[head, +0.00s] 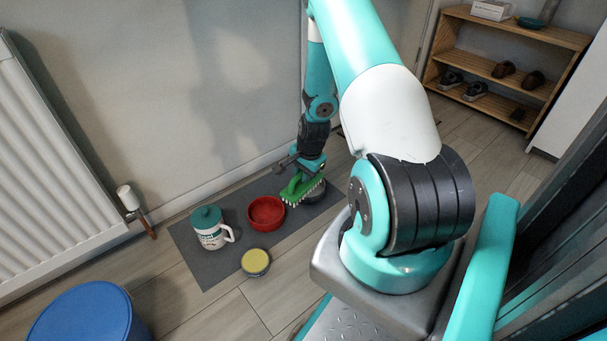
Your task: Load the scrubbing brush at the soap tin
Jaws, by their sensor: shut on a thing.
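My gripper (302,170) is shut on a green scrubbing brush (299,187) with pale bristles facing down. The brush is held tilted over the right part of the grey mat, beside a grey round tin or bowl (317,194) that it partly hides. I cannot tell whether the bristles touch this grey container. A low round tin with a yellowish top (256,262) stands at the front edge of the mat. Which of the two is the soap tin is not clear from this view.
A red bowl (266,212) and a white mug with a teal lid (211,229) stand on the grey mat (205,265). A blue round container (85,315) is at the lower left. A radiator (50,160) lines the left wall; a shoe rack (505,60) stands far right.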

